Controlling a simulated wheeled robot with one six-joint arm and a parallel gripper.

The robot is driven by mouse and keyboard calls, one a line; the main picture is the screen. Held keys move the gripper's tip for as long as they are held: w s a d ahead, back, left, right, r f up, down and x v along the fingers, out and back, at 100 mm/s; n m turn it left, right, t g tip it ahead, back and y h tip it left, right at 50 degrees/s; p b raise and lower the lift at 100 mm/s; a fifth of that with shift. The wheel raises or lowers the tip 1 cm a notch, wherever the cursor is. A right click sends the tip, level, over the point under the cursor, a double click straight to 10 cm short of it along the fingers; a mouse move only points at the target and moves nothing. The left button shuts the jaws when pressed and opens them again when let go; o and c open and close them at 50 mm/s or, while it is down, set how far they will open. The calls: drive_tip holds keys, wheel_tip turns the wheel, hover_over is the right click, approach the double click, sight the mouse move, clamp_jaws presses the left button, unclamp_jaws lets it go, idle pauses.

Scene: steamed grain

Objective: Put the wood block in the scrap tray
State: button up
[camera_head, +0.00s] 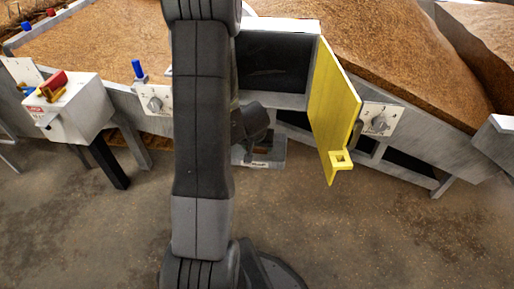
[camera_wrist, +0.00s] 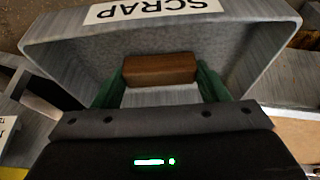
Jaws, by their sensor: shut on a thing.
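The wood block (camera_wrist: 160,70) is a brown rectangular piece held crosswise between the green fingers of my gripper (camera_wrist: 161,78) in the wrist view. My gripper is shut on it. The grey scrap tray (camera_wrist: 65,52) surrounds the block in that view, and its white SCRAP label appears upside down at the top. The block is within the tray's outline; I cannot tell if it touches the tray floor. In the head view the tray (camera_head: 274,153) shows low beside my arm, partly covered by it. The block and fingertips are hidden there.
A yellow door (camera_head: 334,105) stands open beside a dark cabinet opening (camera_head: 275,65), right of the tray. A white box (camera_head: 75,108) with red and yellow parts stands at left. Grain bins (camera_head: 390,50) fill the back. The concrete floor (camera_head: 400,240) in front is clear.

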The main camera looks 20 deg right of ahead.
drive_tip(key=shift+f, duration=0.1)
drive_tip(key=o, duration=0.9)
drive_tip(key=shift+o, duration=0.2)
drive_tip(key=shift+r, duration=0.45)
drive_tip(key=p+v, duration=0.8)
drive_tip(key=v, duration=0.3)
drive_tip(key=shift+s+r, duration=0.15)
drive_tip(key=shift+a, duration=0.1)
